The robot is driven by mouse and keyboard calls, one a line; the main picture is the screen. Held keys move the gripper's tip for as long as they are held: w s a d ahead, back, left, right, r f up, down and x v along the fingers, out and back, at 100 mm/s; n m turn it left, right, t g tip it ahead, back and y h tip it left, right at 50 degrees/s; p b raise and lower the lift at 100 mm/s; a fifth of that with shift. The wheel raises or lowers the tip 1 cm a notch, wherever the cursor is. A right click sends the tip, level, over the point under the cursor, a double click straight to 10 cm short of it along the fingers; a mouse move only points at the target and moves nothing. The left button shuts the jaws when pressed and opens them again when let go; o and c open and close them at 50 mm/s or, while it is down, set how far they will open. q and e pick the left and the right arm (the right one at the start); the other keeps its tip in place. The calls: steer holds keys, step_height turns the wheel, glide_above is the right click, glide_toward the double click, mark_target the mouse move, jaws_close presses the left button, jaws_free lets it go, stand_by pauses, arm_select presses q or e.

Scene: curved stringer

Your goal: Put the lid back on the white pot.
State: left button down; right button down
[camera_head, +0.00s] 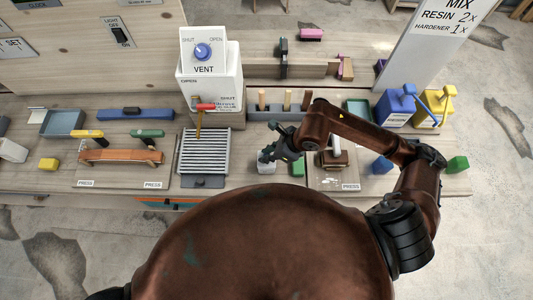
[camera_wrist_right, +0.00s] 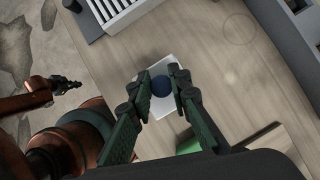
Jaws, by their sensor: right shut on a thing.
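My right gripper (camera_head: 272,153) reaches down over a small white block-shaped thing (camera_head: 265,168), seemingly the white pot, in front of the vent box. In the right wrist view, my right gripper's fingers (camera_wrist_right: 160,92) are shut on a round dark blue knob (camera_wrist_right: 160,86). A white square top (camera_wrist_right: 152,102), seemingly the lid, shows around and under the knob. I cannot tell whether the lid rests on the pot or is held above it. My left gripper (camera_wrist_right: 67,84) shows small at the left of the right wrist view, away from the pot; its jaws are unclear.
A slatted grey grille (camera_head: 204,152) lies left of the pot. A green block (camera_head: 298,168) stands close at its right, beside a board with a brown-based stamp-like tool (camera_head: 334,157). The white vent box (camera_head: 211,92) stands behind. Bare bench lies between grille and pot.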

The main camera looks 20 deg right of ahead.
stand_by(0.6)
stand_by(0.3)
steer(key=c, duration=1.7)
jaws_free()
steer(key=o, duration=0.5)
steer(key=shift+c, duration=0.2)
steer(key=shift+r+p, duration=1.7)
steer(key=shift+r, duration=1.8)
